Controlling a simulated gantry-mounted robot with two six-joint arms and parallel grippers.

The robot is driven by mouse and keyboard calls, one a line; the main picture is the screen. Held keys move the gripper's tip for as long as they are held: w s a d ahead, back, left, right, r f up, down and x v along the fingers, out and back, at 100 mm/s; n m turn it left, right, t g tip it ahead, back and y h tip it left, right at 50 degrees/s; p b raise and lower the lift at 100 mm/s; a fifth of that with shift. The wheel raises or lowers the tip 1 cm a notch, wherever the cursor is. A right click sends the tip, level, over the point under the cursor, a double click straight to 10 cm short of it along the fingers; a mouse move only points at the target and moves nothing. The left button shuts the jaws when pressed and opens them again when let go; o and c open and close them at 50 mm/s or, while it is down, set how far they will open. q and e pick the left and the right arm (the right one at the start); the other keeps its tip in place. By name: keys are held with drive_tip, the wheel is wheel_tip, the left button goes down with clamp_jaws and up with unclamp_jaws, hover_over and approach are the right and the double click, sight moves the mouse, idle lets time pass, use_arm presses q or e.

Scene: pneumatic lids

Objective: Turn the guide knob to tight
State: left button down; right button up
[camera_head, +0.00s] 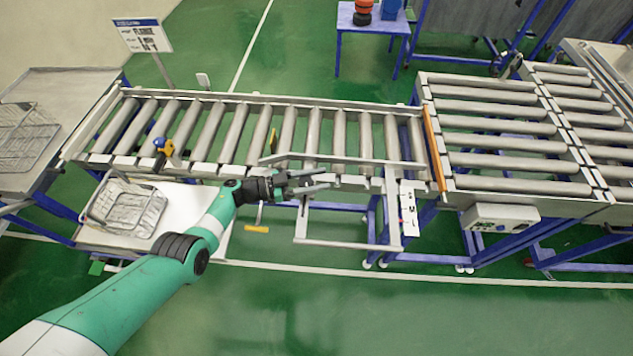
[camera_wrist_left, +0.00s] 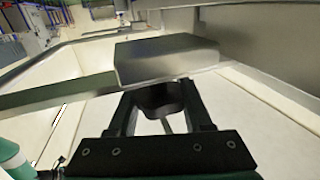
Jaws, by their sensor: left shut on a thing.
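My left gripper (camera_head: 318,180) reaches in from the lower left to the near side of the roller conveyor, beside the metal guide frame (camera_head: 345,244). In the left wrist view its fingers (camera_wrist_left: 160,108) are shut on a dark, rounded knob (camera_wrist_left: 158,97), which I take to be the guide knob. The knob sits under a grey metal block (camera_wrist_left: 166,58). The knob is too small or hidden to make out in the head view. No tight or loose marking can be read. My right gripper is not in view.
A yellow-ended crank (camera_head: 257,229) hangs below the rail. A wire basket (camera_head: 127,207) stands at left. A control box (camera_head: 500,217) is at right.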

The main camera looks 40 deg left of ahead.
use_arm(q)
drive_tip(key=shift+s+d+f+m+g+h+b, duration=0.1)
drive_tip(key=shift+s+m+g+h+b, duration=0.05)
drive_tip(key=shift+m+g+h+b, duration=0.55)
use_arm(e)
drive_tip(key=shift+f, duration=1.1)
use_arm(q)
drive_tip(key=shift+c, duration=1.6)
unclamp_jaws()
drive_tip(key=p+v, duration=0.1)
drive_tip(key=v, duration=0.6)
drive_tip(key=shift+s, duration=0.15)
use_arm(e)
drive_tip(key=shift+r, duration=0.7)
